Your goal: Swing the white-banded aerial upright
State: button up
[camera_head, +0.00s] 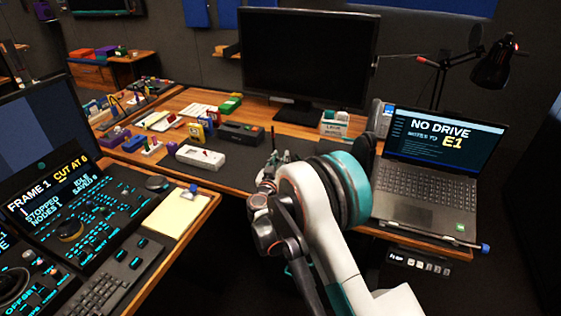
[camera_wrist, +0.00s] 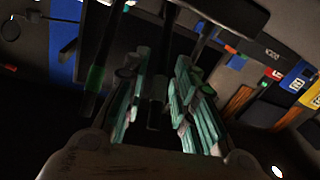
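My gripper (camera_head: 266,180) reaches out over the desk's front edge in the head view, small and partly merged with the dark desk mat. In the wrist view its teal-padded fingers (camera_wrist: 160,100) stand apart, with a dark gap between them. Dark upright rods show beyond and around the fingers; the left rod (camera_wrist: 95,78) carries a green band. I cannot make out a white band on any rod, so I cannot tell which is the white-banded aerial, or its tilt.
A large monitor (camera_head: 309,55) stands at the back of the desk. A laptop (camera_head: 440,165) sits to the right of my arm. A light grey device (camera_head: 200,157) and several coloured blocks lie to the left. A control console (camera_head: 75,215) fills the lower left.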

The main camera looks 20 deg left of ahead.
grip_shut()
jog(key=shift+r, duration=0.1)
jog(key=shift+w+d+r+g+p, duration=0.1)
jog(key=shift+w+r+g+p, duration=0.5)
jog(key=shift+r+g+p, duration=0.5)
jog(key=w+r+g+p, duration=0.1)
jog(key=w+g+p, duration=0.1)
jog(key=shift+r+m+p, duration=0.1)
jog(key=shift+m+p, duration=0.2)
jog(key=shift+p, duration=0.05)
jog(key=w+g+p, duration=0.1)
jog(key=w+r+g+p, duration=0.1)
jog(key=g, duration=0.1)
jog(key=shift+w+d, duration=0.1)
jog(key=shift+w, duration=0.1)
jog(key=shift+w+g+p, duration=0.65)
jog(key=shift+w+g, duration=0.25)
jog(key=shift+g, duration=0.3)
